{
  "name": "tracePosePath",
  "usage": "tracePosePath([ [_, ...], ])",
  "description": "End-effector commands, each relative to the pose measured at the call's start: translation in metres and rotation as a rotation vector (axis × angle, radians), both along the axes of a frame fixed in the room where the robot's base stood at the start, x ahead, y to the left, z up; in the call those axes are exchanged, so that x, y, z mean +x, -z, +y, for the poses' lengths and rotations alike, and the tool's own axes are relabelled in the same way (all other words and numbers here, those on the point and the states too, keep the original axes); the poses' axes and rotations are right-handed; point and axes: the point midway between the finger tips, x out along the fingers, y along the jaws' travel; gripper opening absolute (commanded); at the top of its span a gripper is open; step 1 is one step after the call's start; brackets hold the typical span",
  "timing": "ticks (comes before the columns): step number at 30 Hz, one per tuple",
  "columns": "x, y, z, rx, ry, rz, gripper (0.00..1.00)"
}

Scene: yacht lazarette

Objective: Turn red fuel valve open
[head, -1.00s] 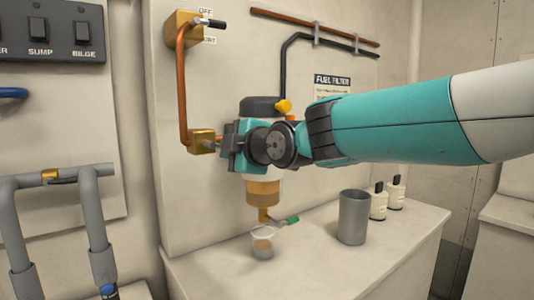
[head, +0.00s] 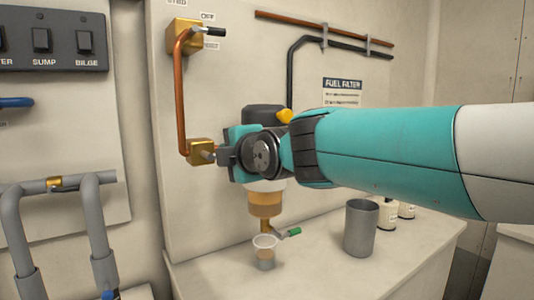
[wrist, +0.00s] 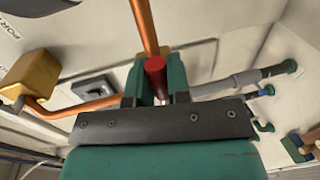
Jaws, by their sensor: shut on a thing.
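The brass fuel valve body (head: 201,152) sits on the wall panel at the lower end of a copper pipe (head: 181,95). My gripper (head: 226,157) is right beside it, in front of the fuel filter. In the wrist view the red valve handle (wrist: 155,78) stands between the two teal fingers of my gripper (wrist: 156,84), which are shut on it. The handle is hidden behind my gripper in the head view, so its angle against the pipe cannot be told there.
The fuel filter bowl (head: 265,203) hangs below my gripper, with a green-handled drain (head: 288,233) over a clear cup (head: 265,254). A grey tumbler (head: 361,228) and white bottles (head: 387,216) stand on the counter. A brass selector valve (head: 184,36) is above.

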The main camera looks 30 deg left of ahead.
Motion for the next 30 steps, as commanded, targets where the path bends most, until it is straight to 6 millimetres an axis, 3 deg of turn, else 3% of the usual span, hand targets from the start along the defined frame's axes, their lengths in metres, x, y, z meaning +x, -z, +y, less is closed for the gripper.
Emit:
tracePosePath([
  [2, 0.0, -0.001, 0.0, 0.001, 0.001, -0.003, 0.0],
  [3, 0.0, -0.001, 0.0, 0.001, 0.001, -0.003, 0.27],
  [5, 0.001, -0.001, 0.0, 0.001, 0.001, -0.003, 0.4],
  [6, 0.001, -0.001, -0.001, 0.001, 0.001, -0.002, 0.43],
  [14, 0.0, -0.001, -0.001, 0.001, 0.001, -0.001, 0.43],
  [19, -0.006, -0.003, -0.014, 0.003, 0.001, -0.002, 0.43],
  [30, -0.048, -0.019, -0.089, 0.003, 0.001, -0.002, 0.43],
])
